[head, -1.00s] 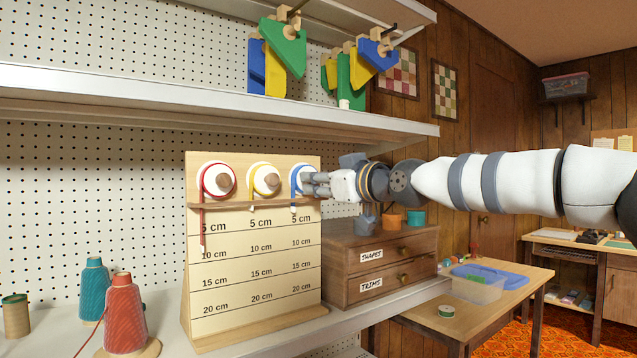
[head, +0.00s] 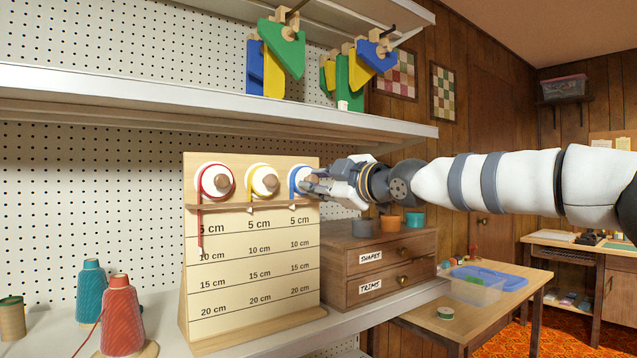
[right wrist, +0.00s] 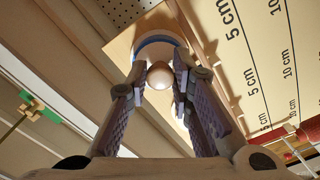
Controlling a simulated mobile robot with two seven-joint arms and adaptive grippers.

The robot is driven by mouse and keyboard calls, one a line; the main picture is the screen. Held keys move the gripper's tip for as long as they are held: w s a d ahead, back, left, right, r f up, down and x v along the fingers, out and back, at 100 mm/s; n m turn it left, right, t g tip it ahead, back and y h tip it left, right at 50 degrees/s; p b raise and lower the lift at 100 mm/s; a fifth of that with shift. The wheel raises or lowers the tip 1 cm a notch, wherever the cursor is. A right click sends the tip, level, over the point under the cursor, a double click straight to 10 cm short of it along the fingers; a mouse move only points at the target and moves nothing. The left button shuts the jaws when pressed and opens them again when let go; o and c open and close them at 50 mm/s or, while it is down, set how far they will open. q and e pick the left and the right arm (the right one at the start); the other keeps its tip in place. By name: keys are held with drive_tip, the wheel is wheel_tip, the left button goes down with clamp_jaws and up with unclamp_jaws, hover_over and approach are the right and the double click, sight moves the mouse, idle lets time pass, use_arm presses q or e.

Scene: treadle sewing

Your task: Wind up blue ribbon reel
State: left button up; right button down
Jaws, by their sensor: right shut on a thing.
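The blue ribbon reel (head: 294,178) is the rightmost of three on a wooden measuring board (head: 252,255). Its short blue tail ends near the board's narrow ledge, above the 5 cm mark. My right gripper (head: 309,185) reaches it from the right and partly covers its face. In the right wrist view, the fingers (right wrist: 160,77) are shut on the reel's round wooden knob (right wrist: 159,74), with the reel's blue rim (right wrist: 158,39) behind it. My left gripper is not in view.
The red reel (head: 203,181) has a longer tail hanging near 10 cm; the yellow reel (head: 255,180) has a short one. Drawers (head: 378,264) stand right of the board. A shelf (head: 200,95) runs above. Thread cones (head: 122,312) stand at the lower left.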

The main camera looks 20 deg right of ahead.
drive_tip(key=shift+r, duration=0.2)
idle(0.4)
drive_tip(key=c, duration=1.4)
unclamp_jaws()
drive_tip(key=shift+f, duration=0.1)
drive_tip(key=shift+c, duration=0.2)
drive_tip(key=v, duration=0.7)
drive_tip(key=shift+s, duration=0.25)
